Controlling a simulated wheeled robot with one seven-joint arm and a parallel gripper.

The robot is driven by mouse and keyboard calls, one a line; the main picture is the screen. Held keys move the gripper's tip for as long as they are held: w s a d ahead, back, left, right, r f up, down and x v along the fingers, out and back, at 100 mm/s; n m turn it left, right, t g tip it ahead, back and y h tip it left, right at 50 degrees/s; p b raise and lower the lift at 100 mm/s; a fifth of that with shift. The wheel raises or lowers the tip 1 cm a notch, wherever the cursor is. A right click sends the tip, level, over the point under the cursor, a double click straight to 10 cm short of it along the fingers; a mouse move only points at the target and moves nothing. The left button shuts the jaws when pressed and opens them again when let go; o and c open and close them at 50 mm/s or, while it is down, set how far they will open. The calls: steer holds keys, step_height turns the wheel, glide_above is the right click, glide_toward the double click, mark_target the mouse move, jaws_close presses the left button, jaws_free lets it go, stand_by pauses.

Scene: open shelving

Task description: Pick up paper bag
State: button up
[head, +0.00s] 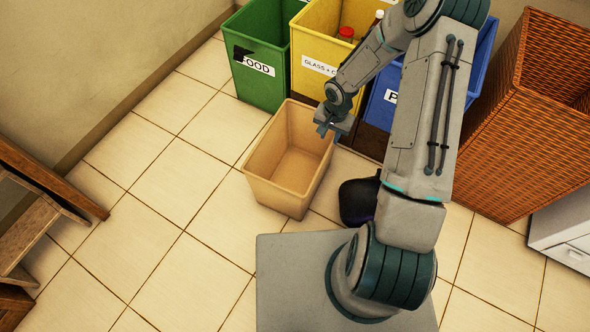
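A tan, open-topped, box-shaped container (270,190) stands upright on the tiled floor in the head view, in front of the coloured bins. It looks empty and is the only thing here that could be the paper bag; I cannot tell its material for sure. My gripper (326,130) points down near its back right corner, at or just above the rim. I cannot tell whether it touches the rim, nor whether the fingers are open or shut on it.
Green (262,75), yellow (315,85) and blue (380,110) bins stand behind. A dark rounded object (358,200) lies right of the container, partly hidden by my arm. A wicker basket (510,130) is right, wooden furniture (40,215) left.

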step_height(320, 180, down, 7)
steer(key=b, duration=0.3)
steer(key=shift+s+f, duration=0.15)
steer(key=shift+c, duration=0.3)
jaws_close()
